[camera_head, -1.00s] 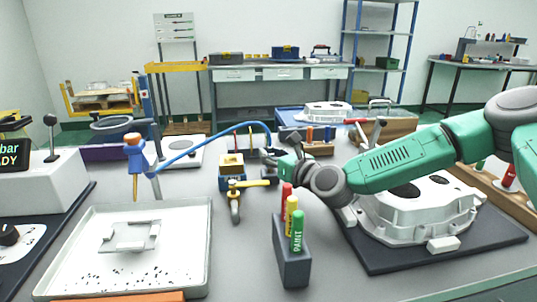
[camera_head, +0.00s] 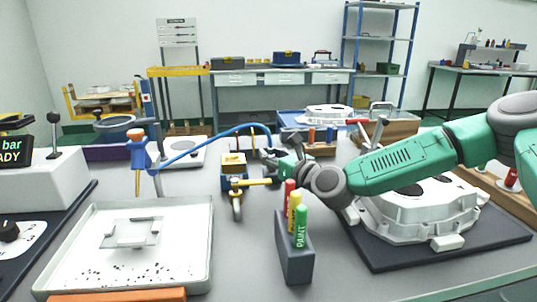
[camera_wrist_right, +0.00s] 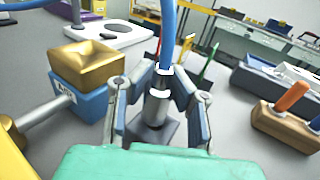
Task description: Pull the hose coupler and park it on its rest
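The blue hose (camera_head: 215,135) arches from the blue-and-orange tool (camera_head: 138,150) at the left to my right gripper (camera_head: 270,156). In the right wrist view the hose runs down into a silver coupler (camera_wrist_right: 157,103) with pale rings. The fingers of my right gripper (camera_wrist_right: 161,76) close in on it from both sides and appear shut on it. A dark square base (camera_wrist_right: 166,133) lies beneath the coupler; I cannot tell whether they touch. Beside it stands a blue block (camera_wrist_right: 84,112) marked AIR with a brass top. My left gripper is not in view.
A grey holder (camera_head: 295,252) with several paint markers stands just in front of the right gripper. A large casting (camera_head: 425,215) on a dark mat lies under my right arm. A white tray (camera_head: 200,262) is at the front left. Bare table lies between tray and holder.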

